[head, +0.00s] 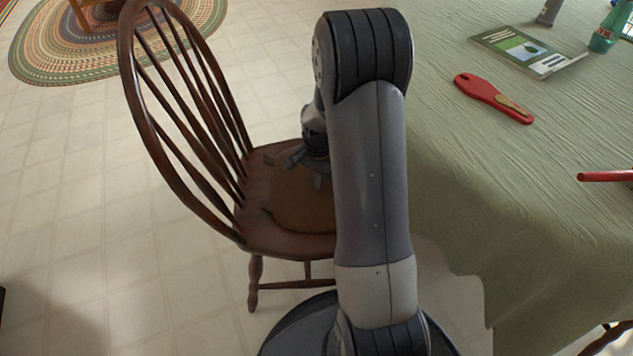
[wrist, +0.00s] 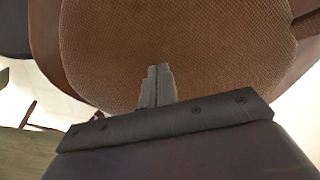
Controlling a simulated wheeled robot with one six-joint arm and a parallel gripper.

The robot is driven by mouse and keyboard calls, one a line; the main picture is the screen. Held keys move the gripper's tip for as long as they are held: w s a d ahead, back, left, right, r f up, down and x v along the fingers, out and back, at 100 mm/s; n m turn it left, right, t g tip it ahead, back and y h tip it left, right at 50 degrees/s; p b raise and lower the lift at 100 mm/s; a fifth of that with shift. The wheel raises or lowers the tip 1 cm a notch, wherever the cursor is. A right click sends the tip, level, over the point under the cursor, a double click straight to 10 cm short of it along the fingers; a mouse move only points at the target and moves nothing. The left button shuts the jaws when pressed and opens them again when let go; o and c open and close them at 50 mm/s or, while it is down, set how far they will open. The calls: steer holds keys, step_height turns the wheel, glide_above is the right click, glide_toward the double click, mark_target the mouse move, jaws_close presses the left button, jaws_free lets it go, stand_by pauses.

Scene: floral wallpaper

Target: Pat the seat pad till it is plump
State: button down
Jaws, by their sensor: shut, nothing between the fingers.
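The seat pad (head: 300,203) is brown and lies on the seat of a dark wooden chair (head: 262,232). In the head view my arm hides its right part. In the wrist view the pad (wrist: 180,45) fills most of the picture and shows a woven texture and a rounded edge. My gripper (wrist: 157,72) is shut and empty, its fingertips over the pad near its edge. In the head view my gripper (head: 296,160) is at the back part of the seat, mostly behind my arm. I cannot tell whether the fingertips touch the pad.
A table with a pale green cloth (head: 450,170) stands close on the right. A braided rug (head: 60,62) lies at the far left. The tiled floor left is clear.

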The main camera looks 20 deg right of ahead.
steer(key=shift+r+p, duration=0.75)
steer(key=shift+r, duration=0.55)
steer(key=shift+r, duration=0.1)
step_height(320, 180, up, 6)
steer(key=p, duration=0.4)
steer(key=shift+p, duration=0.4)
steer(key=shift+f, duration=0.25)
step_height(320, 180, down, 9)
steer(key=b, duration=0.7)
steer(key=shift+f+b, duration=0.15)
steer(key=shift+b, duration=0.25)
